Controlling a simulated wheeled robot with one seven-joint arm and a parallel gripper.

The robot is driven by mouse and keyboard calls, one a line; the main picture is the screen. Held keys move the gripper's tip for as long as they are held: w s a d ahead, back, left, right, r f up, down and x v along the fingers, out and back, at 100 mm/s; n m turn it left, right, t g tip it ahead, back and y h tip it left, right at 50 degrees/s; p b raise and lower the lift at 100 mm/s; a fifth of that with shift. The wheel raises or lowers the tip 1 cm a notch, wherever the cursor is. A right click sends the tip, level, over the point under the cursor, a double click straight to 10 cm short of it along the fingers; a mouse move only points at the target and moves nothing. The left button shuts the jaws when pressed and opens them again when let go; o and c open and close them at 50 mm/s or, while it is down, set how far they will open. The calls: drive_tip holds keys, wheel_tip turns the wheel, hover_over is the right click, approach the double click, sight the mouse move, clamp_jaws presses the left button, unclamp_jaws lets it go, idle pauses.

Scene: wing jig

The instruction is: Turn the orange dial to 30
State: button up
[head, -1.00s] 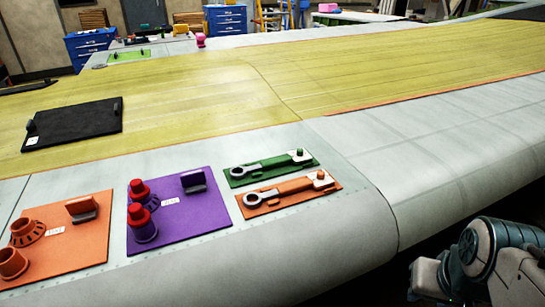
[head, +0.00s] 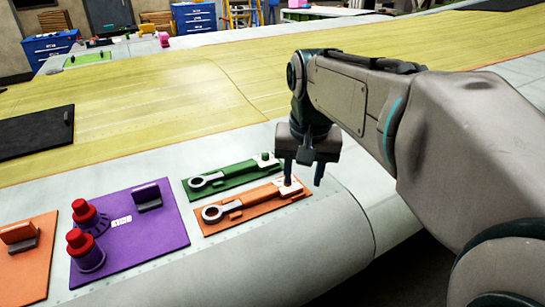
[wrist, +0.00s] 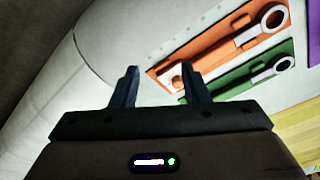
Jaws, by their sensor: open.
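An orange torque wrench (head: 250,202) lies on an orange plate (head: 222,229) near the wing's rounded edge. A small orange knob at its white right end is largely hidden behind my gripper's finger in the head view. The knob (wrist: 177,82) shows in the wrist view between my fingers, close to the right one. No scale is readable on it. My gripper (head: 304,180) is open and empty, pointing down at that end of the wrench. Its two dark fingers also show in the wrist view (wrist: 160,70). I cannot tell whether they touch anything.
A green wrench (head: 232,177) on a green plate lies just behind. A purple plate (head: 165,245) with two red-topped parts stands left, beside another orange plate (head: 15,275). A black panel (head: 35,135) lies on the yellow surface. The grey wing surface right of the wrenches is clear.

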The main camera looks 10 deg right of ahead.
drive_tip(key=w+r+m+g+b, duration=0.2)
drive_tip(key=w+r+m, duration=0.25)
drive_tip(key=w, duration=0.65)
drive_tip(key=shift+n, duration=0.45)
wheel_tip(320, 180, down, 13)
drive_tip(key=shift+a+f, duration=0.1)
drive_tip(key=shift+f, duration=0.1)
clamp_jaws()
